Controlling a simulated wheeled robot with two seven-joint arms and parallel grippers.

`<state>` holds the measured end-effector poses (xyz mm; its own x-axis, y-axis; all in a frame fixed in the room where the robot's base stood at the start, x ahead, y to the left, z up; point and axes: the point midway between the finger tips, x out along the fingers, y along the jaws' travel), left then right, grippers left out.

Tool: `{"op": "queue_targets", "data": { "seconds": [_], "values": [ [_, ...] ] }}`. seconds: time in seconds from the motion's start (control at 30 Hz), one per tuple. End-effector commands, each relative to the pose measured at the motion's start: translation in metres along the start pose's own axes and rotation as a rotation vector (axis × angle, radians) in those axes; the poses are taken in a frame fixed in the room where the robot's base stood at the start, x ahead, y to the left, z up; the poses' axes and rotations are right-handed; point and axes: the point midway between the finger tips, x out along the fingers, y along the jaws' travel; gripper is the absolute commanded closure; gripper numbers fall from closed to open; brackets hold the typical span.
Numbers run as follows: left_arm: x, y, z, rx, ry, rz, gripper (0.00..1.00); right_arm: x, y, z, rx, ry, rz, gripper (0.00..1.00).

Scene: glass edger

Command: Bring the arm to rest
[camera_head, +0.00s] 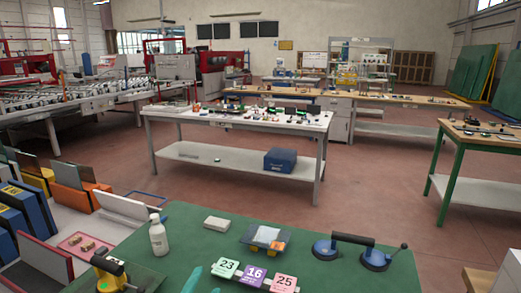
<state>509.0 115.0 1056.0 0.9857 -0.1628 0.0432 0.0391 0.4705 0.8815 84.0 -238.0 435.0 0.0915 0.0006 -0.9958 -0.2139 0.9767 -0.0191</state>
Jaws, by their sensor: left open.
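My left gripper (207,283) shows only as two pale teal fingertips at the bottom edge of the head view. The fingertips are apart with nothing seen between them, and the rest of the gripper and arm is cut off by the frame. They are over the green bench top (190,235), close to the green numbered tag 23 (225,267). Whether they touch the bench cannot be told. My right gripper is not in view.
On the bench are a white bottle (158,236), a pale block (216,224), a small tray (265,238), a purple tag 16 (254,275), a pink tag 25 (285,283), a blue suction lifter (352,248) and a yellow-black tool (109,273).

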Motion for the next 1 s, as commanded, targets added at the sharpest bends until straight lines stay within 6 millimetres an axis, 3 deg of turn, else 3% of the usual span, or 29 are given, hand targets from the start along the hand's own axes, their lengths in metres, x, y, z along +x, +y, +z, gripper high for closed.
{"op": "queue_targets", "data": {
  "seconds": [0.03, 0.1, 0.23, 0.4, 0.73, 1.0],
  "values": [
    [-0.020, -0.019, -0.031, -0.137, 0.142, -0.083, 0.46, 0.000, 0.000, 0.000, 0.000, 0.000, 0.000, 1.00],
    [-0.049, -0.044, -0.067, -0.303, 0.325, -0.189, 0.46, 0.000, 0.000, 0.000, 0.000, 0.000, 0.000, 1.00],
    [-0.107, -0.082, -0.107, -0.523, 0.597, -0.346, 0.46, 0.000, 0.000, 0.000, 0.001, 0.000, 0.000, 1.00],
    [-0.170, -0.113, -0.128, -0.695, 0.840, -0.488, 0.46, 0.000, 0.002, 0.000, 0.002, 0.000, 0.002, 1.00],
    [-0.274, -0.142, -0.132, -0.897, 1.194, -0.692, 0.46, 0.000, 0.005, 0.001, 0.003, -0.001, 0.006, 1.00],
    [-0.256, -0.210, -0.169, -0.880, 1.206, -0.708, 0.46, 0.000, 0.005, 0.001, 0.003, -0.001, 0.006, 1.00]
  ]
}}
